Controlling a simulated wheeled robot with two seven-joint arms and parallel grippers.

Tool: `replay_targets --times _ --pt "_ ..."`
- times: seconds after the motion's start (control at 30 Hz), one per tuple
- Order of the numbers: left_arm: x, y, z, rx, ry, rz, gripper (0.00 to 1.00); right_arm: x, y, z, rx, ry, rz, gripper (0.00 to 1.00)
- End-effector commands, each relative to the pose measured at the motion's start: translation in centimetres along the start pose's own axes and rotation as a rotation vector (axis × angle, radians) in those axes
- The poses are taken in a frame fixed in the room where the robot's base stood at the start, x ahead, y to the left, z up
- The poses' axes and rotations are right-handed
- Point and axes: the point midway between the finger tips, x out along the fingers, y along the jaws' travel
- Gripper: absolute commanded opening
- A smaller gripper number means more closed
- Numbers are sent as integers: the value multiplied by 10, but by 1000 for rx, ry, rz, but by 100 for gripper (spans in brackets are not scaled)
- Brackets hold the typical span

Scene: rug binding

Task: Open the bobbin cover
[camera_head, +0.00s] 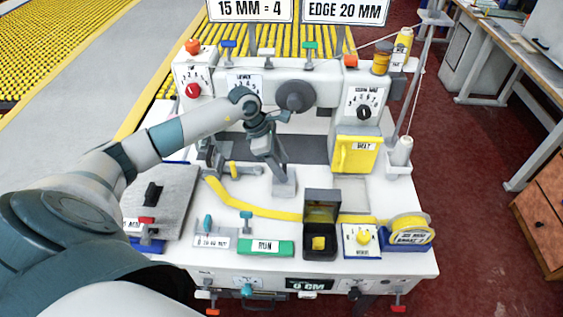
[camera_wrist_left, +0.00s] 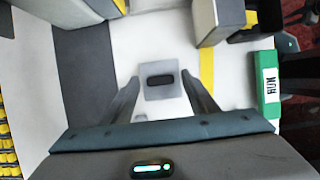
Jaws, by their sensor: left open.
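A small grey square plate with a dark oblong grip, which looks like the bobbin cover (camera_head: 286,188), sits on the white machine bed. In the left wrist view the cover (camera_wrist_left: 149,93) lies flat, and its dark grip faces the camera. My left gripper (camera_head: 276,172) points down over it from behind. In the left wrist view the fingers of my left gripper (camera_wrist_left: 163,84) are apart, one on each side of the cover, with nothing between them. I cannot tell the exact height of the fingertips above the cover.
A yellow binding strip (camera_head: 262,212) runs right of and in front of the cover. An open dark box (camera_head: 320,251), a green RUN block (camera_head: 265,247) and a yellow tape roll (camera_head: 410,228) stand along the front. A yellow panel (camera_head: 355,155) hangs at right.

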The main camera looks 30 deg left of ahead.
Motion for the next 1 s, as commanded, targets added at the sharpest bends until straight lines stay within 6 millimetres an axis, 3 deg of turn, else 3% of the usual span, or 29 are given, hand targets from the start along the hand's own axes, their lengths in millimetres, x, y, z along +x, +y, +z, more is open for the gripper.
replay_targets --times 0.33,0.57,0.77,1.0 --pt "3 0 0 0 0 0 53 0 0 0 0 0 0 31" --pt "3 0 0 0 0 0 0 -1 0 0 -1 0 0 31" --pt "6 0 5 2 -1 0 0 3 1 1 -1 -1 1 31" --pt "23 0 39 3 -5 0 0 23 1 3 -1 -1 1 31"
